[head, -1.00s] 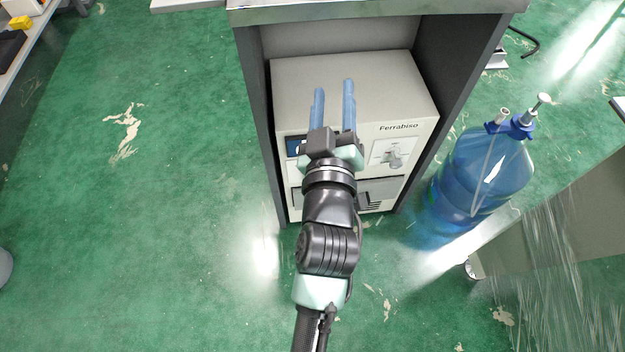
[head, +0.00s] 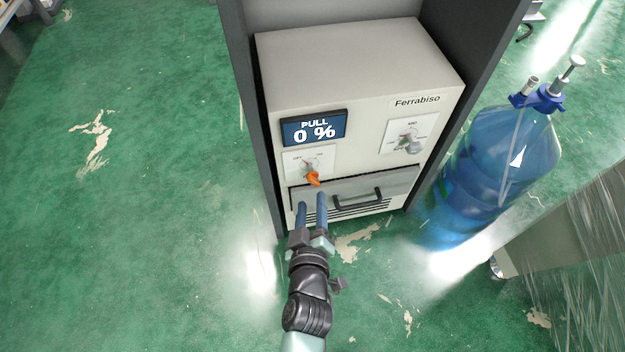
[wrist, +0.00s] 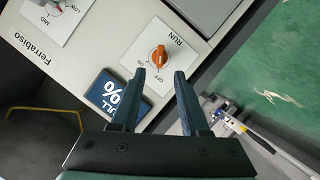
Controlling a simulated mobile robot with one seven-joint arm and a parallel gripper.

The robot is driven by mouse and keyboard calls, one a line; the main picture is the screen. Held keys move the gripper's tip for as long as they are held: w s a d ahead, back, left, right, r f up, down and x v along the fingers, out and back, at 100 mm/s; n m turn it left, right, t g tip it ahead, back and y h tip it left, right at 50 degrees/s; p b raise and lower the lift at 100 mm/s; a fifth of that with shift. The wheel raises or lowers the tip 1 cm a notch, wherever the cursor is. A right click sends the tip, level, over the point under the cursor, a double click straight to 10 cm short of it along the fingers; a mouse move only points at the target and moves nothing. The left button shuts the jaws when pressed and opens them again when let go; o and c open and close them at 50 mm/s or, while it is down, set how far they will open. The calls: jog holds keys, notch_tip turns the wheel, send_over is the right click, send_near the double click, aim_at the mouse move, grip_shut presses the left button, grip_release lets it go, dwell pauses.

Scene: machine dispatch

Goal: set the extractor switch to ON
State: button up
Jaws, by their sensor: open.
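The extractor switch is an orange rotary knob (head: 313,178) on a white plate on the machine's front, below the display. In the wrist view the knob (wrist: 160,57) sits on a plate marked RUN, ON and OFF; I cannot tell which mark it points at. My gripper (head: 312,199) is open, its two blue fingers pointing at the machine just below the knob in the head view. In the wrist view the gripper (wrist: 160,75) has its fingertips on either side of the knob's lower edge, with nothing held. I cannot tell whether they touch it.
The display (head: 314,128) reads PULL 0 %. A grey selector (head: 408,140) is at the upper right, above a drawer with a black handle (head: 357,198). Dark cabinet walls flank the machine. A blue bottle (head: 498,150) stands to the right; the left floor is clear.

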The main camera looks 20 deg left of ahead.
aim_at(312, 183)
jog(key=b+x, duration=0.1)
jog(key=x, duration=0.8)
jog(key=shift+b, duration=0.35)
jog(key=shift+s+d, duration=0.1)
grip_shut()
